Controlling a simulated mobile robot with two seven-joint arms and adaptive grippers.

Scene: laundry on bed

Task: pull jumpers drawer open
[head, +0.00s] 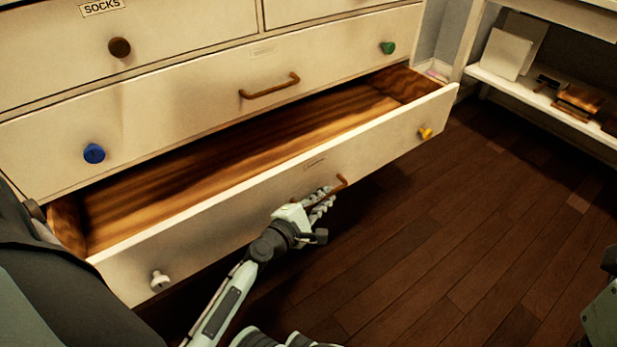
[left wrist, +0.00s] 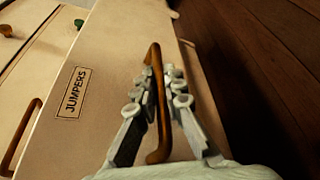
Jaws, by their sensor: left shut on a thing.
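The jumpers drawer (head: 215,222) is the low drawer of a white dresser. It stands open, and its brown wooden inside looks empty. Its front carries a JUMPERS label (left wrist: 73,92), a brown bar handle (left wrist: 154,105), a white knob (head: 159,281) at the left and a yellow knob (head: 425,133) at the right. My left gripper (head: 326,194) is at the handle, in front of the drawer. In the left wrist view its fingers (left wrist: 158,92) lie on both sides of the handle, shut on it. My right gripper is not in view.
Above, a closed drawer has a brown handle (head: 270,86), a blue knob (head: 94,153) and a green knob (head: 387,48). A SOCKS drawer (head: 190,25) is higher up. A white shelf unit (head: 545,97) stands at the right. The dark wood floor (head: 430,235) before the dresser is clear.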

